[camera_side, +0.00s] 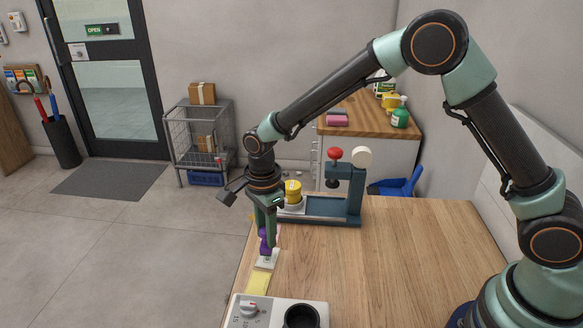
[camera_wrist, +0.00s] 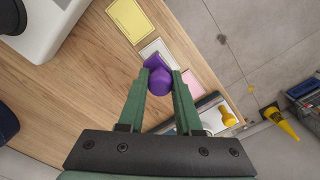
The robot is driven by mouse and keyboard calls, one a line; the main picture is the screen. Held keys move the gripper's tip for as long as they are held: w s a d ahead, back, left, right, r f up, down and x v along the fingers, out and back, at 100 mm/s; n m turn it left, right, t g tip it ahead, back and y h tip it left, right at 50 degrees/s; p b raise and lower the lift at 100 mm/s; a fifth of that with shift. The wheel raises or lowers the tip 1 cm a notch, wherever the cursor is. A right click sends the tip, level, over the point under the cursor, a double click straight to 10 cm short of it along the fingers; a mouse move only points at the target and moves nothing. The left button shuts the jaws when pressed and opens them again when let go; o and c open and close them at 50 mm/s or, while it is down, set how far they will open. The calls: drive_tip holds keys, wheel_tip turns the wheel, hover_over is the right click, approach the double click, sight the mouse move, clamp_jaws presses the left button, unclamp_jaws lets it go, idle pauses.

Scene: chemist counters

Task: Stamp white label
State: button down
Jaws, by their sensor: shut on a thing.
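My gripper (camera_side: 267,243) is shut on a purple stamp (camera_side: 263,236) near the left edge of the wooden counter. The wrist view shows the purple stamp (camera_wrist: 160,78) between the two green fingertips (camera_wrist: 161,74). The white label (camera_side: 266,262) lies flat on the counter under and just in front of the stamp. In the wrist view the white label (camera_wrist: 156,49) shows beyond the stamp, which covers part of it. I cannot tell whether the stamp's base touches the label.
A yellow label (camera_side: 258,283) lies nearer the camera, and a pink label (camera_wrist: 191,87) lies on the other side. A blue-grey press (camera_side: 353,190) and a yellow container (camera_side: 293,190) stand behind. An appliance (camera_side: 265,312) stands in front. The counter's right side is clear.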

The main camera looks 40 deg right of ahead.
drive_tip(key=shift+r, duration=2.2)
